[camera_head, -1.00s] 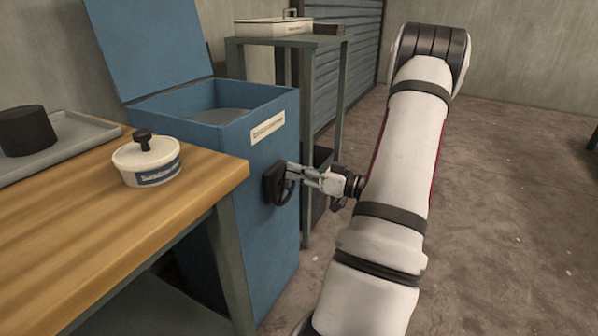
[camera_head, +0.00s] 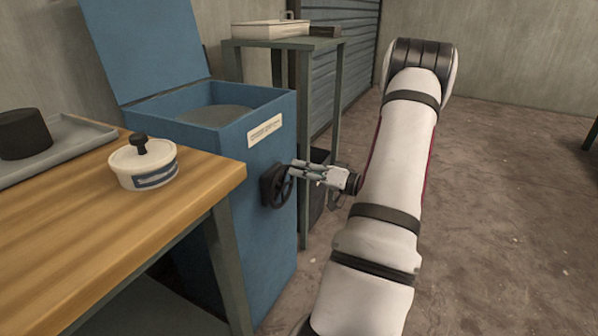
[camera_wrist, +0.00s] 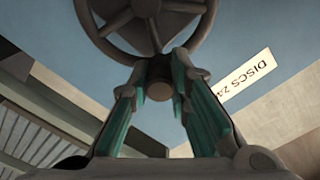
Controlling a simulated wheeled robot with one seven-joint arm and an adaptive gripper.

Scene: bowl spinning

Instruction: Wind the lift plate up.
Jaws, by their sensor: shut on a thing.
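A blue box (camera_head: 262,215) with its lid (camera_head: 140,45) swung up stands beside the wooden table. Inside its open top shows the round grey lift plate (camera_head: 215,115), a little below the rim. A dark handwheel (camera_head: 272,187) is on the box's right face, and it shows large in the wrist view (camera_wrist: 148,22). My gripper (camera_head: 294,169) is at the wheel's upper right edge. In the wrist view its two green-padded fingers are shut around the wheel's round handle knob (camera_wrist: 160,88). A white label (camera_head: 265,130) sits above the wheel.
The wooden table (camera_head: 100,235) with a lidded white tub (camera_head: 142,165) and a grey tray (camera_head: 70,140) holding a dark cylinder (camera_head: 24,133) is at left. A green-grey stand (camera_head: 335,80) with a white box (camera_head: 270,29) is behind.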

